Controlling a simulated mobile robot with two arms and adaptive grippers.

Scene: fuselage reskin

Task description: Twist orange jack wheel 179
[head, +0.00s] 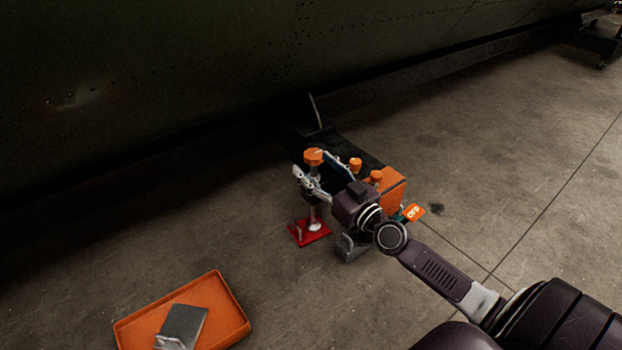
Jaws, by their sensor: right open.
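The orange jack wheel (313,157) sits on top of a thin upright metal post, which stands on a red base plate (310,231) on the floor. My right gripper (301,178) reaches in from the lower right, its fingers beside the post just below the wheel. Its fingers are apart; I cannot tell whether they touch the post. Two smaller orange knobs (355,164) stand to the right, behind my wrist. My left gripper is not in view.
The dark fuselage (150,80) hangs low behind the jack.

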